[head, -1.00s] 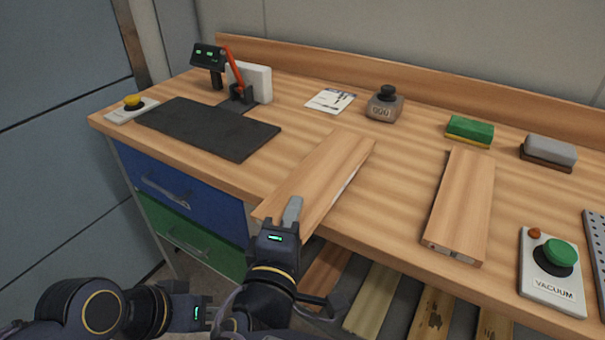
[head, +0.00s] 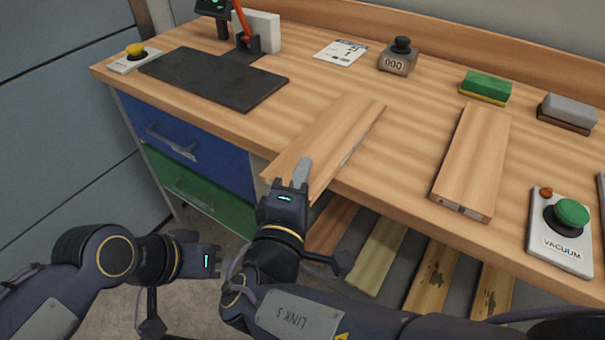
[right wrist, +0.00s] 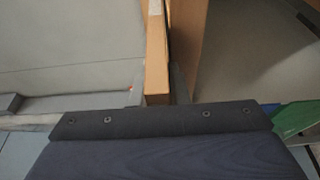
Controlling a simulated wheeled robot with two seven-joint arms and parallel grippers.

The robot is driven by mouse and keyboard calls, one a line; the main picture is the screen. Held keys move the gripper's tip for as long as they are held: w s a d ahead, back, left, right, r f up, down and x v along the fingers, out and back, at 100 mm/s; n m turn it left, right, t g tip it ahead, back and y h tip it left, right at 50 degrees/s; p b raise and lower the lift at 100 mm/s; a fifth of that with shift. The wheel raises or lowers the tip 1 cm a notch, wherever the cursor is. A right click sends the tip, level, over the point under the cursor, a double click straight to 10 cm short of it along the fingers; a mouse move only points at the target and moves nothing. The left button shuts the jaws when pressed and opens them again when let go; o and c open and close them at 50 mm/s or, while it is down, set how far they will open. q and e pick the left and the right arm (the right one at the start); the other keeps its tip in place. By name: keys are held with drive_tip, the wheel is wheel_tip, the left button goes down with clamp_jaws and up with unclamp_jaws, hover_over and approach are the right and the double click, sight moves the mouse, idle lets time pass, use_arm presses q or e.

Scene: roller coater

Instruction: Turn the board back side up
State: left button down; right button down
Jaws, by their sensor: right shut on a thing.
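A flat wooden board (head: 335,135) lies at a slant on the bench, its near end out over the front edge. Its plain wood face is up; its underside is hidden. My right gripper (head: 301,172) is shut on this near end, with one finger on the top face. In the right wrist view the board (right wrist: 156,50) shows as a narrow upright strip between the fingers. My left gripper (head: 214,262) hangs in front of the drawers, left of the right gripper and apart from the board. Its fingers cannot be made out.
A second wooden board (head: 473,160) lies to the right, beside a vacuum button box (head: 562,232). A dark mat (head: 213,78) lies at left. A counter (head: 398,57), a green block (head: 486,86) and a grey block (head: 567,112) stand behind. Slats sit on a shelf below.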

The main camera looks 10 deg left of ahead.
drive_tip(key=c, duration=1.3)
unclamp_jaws()
drive_tip(key=s, duration=0.8)
drive_tip(key=shift+a, duration=0.1)
